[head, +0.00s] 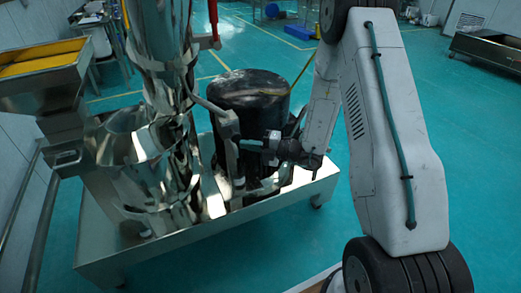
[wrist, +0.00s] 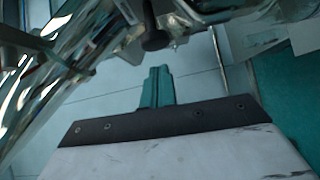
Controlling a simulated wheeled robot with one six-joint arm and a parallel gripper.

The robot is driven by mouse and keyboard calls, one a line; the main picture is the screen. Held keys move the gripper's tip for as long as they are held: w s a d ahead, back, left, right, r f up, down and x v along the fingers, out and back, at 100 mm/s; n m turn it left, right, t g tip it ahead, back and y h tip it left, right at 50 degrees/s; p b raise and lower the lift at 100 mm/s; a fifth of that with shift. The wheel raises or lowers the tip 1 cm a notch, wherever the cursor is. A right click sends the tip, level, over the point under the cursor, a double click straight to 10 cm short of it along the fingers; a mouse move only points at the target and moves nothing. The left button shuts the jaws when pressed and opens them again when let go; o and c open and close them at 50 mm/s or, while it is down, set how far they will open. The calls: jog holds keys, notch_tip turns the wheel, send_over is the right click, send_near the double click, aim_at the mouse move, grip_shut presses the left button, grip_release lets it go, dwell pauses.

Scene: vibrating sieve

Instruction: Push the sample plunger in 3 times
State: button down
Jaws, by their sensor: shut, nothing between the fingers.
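My gripper (head: 246,144) is shut and empty, with its teal fingers pressed together, and reaches left toward the polished steel machine. In the wrist view its fingers (wrist: 158,72) point at a dark rounded knob (wrist: 155,38), which looks like the sample plunger's end. A small gap shows between fingertips and knob in that view, but the depth is hard to judge. In the head view the plunger cannot be made out clearly; the fingertips are close to a grey metal fitting (head: 227,124) beside the steel column.
The steel column (head: 165,135) stands on a metal base frame (head: 190,240). A black drum (head: 250,92) is behind my gripper. A yellow-topped hopper (head: 42,62) is at the upper left. A steel trough (head: 490,48) stands far right. Open teal floor lies behind.

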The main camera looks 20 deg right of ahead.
jog(key=shift+w+a, duration=0.1)
jog(key=shift+w, duration=1)
jog(key=w, duration=0.2)
jog(key=shift+w, duration=0.4)
jog(key=shift+s, duration=0.4)
send_near(239, 137)
jog(key=s, duration=0.1)
jog(key=s+d, duration=0.1)
jog(key=s, duration=0.2)
jog(key=shift+s+d+f, duration=0.1)
jog(key=shift+s+d, duration=0.1)
jog(key=shift+d, duration=0.1)
